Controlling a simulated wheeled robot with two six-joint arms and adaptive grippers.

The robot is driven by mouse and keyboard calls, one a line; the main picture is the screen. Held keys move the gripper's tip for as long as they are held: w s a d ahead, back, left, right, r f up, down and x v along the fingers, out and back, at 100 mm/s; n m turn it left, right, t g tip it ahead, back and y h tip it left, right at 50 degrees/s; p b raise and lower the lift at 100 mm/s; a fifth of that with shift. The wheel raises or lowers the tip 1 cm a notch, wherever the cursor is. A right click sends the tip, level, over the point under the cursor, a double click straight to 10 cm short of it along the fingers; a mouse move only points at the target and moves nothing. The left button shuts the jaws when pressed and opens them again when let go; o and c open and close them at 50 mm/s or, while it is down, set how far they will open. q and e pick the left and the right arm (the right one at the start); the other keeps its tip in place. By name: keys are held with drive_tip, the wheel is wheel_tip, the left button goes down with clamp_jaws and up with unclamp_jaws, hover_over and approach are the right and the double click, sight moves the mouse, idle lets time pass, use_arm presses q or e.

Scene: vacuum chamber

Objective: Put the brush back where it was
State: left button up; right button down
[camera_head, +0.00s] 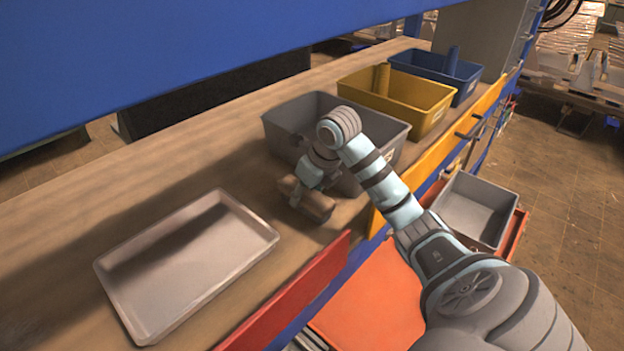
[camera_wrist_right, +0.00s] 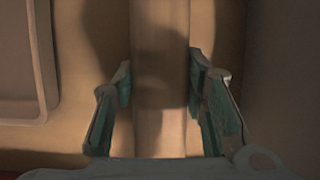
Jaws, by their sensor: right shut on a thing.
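The brush (camera_head: 318,208) shows in the head view as a short brown piece below my right gripper (camera_head: 305,190), beside the grey bin (camera_head: 285,122) on the wooden shelf (camera_head: 225,160). In the right wrist view a long pale-brown bar, the brush (camera_wrist_right: 160,50), runs straight up between the two fingers of my right gripper (camera_wrist_right: 160,92). The gripper is shut on it. Its bristles cannot be made out, and I cannot tell whether it touches the shelf. My left gripper is not in view.
An empty metal tray (camera_head: 262,232) lies on the shelf to the left. A yellow bin (camera_head: 425,105) and a blue bin (camera_head: 465,82) stand beyond the grey one. A red strip (camera_head: 290,300) edges the shelf.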

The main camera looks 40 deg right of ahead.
drive_tip(key=shift+w, duration=0.2)
drive_tip(key=shift+s+f, duration=0.2)
drive_tip(key=shift+s, duration=0.05)
drive_tip(key=c, duration=1)
unclamp_jaws()
drive_tip(key=shift+s+r, duration=0.1)
